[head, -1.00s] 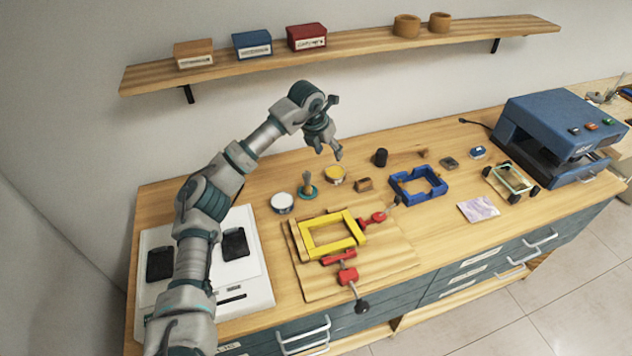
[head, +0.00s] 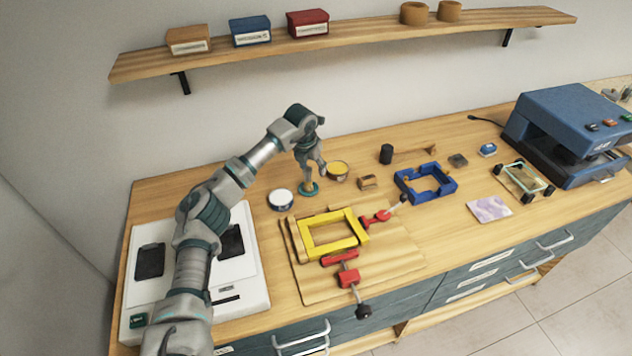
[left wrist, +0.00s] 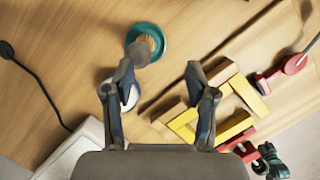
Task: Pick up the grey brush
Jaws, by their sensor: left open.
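The grey brush seems to be the upright grey-topped piece (left wrist: 139,53) in a round teal base (left wrist: 157,33); I cannot tell its bristles. In the head view the teal base (head: 309,190) stands on the bench between a white-topped tin and a yellow-topped tin, and my gripper hides most of the piece. My left gripper (head: 312,168) is open and points down just above it. In the left wrist view the fingers (left wrist: 160,70) are spread and empty, and the grey top lies by the tip of the left-hand finger, not centred between them. My right gripper is not in view.
The white-topped tin (head: 281,200) and yellow-topped tin (head: 337,170) stand close on either side. A yellow frame (head: 334,243) with red clamps lies in front, a small wooden block (head: 367,182) and blue frame (head: 426,194) to the right. A shelf (head: 350,40) runs above.

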